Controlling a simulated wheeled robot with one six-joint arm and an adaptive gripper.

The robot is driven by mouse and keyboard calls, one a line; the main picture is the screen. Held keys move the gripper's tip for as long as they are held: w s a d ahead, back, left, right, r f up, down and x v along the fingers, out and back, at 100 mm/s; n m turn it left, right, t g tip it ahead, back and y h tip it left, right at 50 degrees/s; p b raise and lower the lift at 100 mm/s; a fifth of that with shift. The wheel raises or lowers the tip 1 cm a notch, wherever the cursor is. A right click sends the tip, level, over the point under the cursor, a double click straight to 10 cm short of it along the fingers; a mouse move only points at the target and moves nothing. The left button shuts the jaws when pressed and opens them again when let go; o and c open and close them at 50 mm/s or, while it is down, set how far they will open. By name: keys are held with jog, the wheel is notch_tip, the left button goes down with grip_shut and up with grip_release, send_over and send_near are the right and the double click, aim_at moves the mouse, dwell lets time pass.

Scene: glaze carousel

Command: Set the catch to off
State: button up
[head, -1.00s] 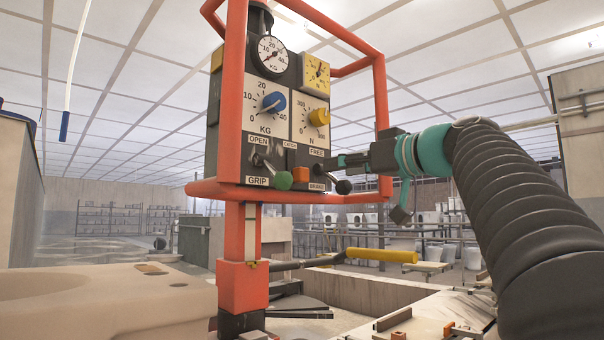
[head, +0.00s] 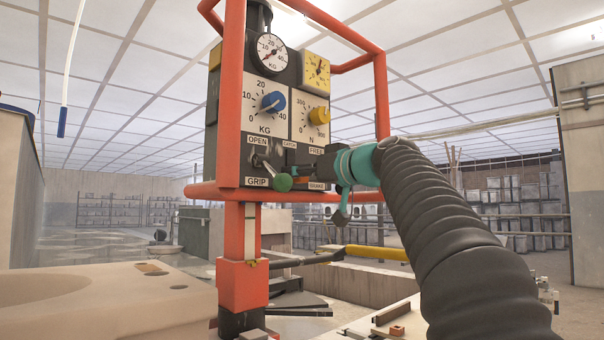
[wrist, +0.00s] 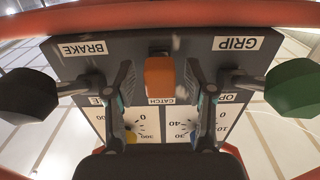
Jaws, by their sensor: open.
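The catch is an orange block (wrist: 159,78) on the dark panel face, above the CATCH label in the inverted wrist view. My gripper (wrist: 161,70) is open, one finger on each side of the catch, with a visible gap to each. In the head view my gripper (head: 318,164) is at the lower right of the control panel (head: 276,95) and hides most of the catch. No on or off mark is readable, so I cannot tell its setting.
A green-knobbed lever (wrist: 292,88) by GRIP and a black-knobbed lever (wrist: 28,95) by BRAKE flank the catch closely. The orange-red frame (head: 380,95) surrounds the panel. A blue dial (head: 273,102) and yellow dial (head: 318,115) sit above.

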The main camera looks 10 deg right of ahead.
grip_shut()
notch_tip(320, 180, up, 5)
jog(key=p, duration=0.4)
jog(key=shift+f, duration=0.15)
grip_release()
jog(key=shift+f, duration=0.1)
jog(key=shift+s+d, duration=0.1)
jog(key=v, duration=1.1)
jog(key=shift+s+d, duration=0.2)
jog(key=shift+s, duration=0.15)
